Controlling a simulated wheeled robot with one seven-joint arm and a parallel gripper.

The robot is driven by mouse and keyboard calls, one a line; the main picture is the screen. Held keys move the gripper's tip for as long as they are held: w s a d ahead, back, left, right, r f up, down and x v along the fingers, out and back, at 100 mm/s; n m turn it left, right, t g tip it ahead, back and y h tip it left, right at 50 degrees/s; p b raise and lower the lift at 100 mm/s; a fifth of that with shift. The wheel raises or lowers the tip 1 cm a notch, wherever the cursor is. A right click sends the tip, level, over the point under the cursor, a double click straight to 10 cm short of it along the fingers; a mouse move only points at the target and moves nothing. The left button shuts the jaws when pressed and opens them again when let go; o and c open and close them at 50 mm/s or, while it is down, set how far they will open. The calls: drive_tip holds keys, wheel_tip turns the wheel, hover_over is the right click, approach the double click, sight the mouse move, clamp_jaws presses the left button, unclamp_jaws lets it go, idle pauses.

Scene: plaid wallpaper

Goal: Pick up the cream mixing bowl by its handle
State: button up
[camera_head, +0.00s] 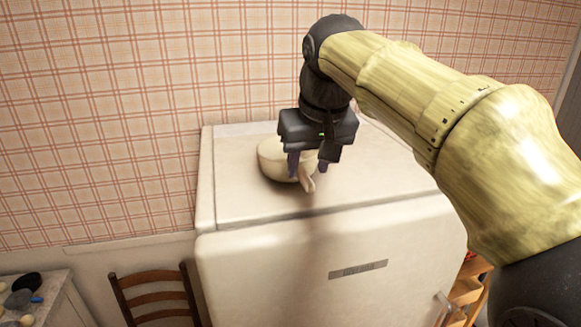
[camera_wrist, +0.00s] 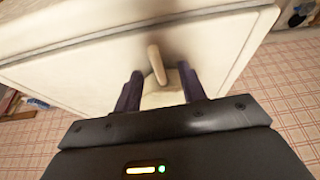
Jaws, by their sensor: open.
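The cream mixing bowl (camera_head: 273,158) sits on top of a cream fridge, partly hidden behind my gripper in the head view. Its handle (camera_head: 308,183) sticks out toward the fridge's front edge. My gripper (camera_head: 307,170) is open and points down over the handle side of the bowl. In the wrist view the handle (camera_wrist: 156,65) shows between and just beyond the two dark fingers of my gripper (camera_wrist: 158,88), with a part of the bowl (camera_wrist: 163,98) behind it. I cannot tell whether the fingers touch the handle.
The fridge top (camera_head: 385,170) is otherwise clear around the bowl. Plaid wallpaper (camera_head: 120,120) covers the wall close behind. A wooden chair (camera_head: 155,295) stands at the fridge's left, and a counter with small items (camera_head: 25,290) is at the lower left.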

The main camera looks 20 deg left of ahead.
sight(306, 176)
drive_tip(key=shift+x, duration=1.35)
drive_tip(key=shift+w+a+f+p, duration=0.15)
drive_tip(key=shift+w+f+p, duration=0.15)
drive_tip(key=shift+w+p, duration=0.15)
drive_tip(key=p+x, duration=0.1)
drive_tip(key=x, duration=0.2)
drive_tip(key=shift+w+f+p, duration=0.2)
drive_tip(key=shift+w+p, duration=0.15)
drive_tip(key=shift+a+f, duration=0.15)
drive_tip(key=shift+f, duration=0.25)
drive_tip(key=shift+s, duration=0.15)
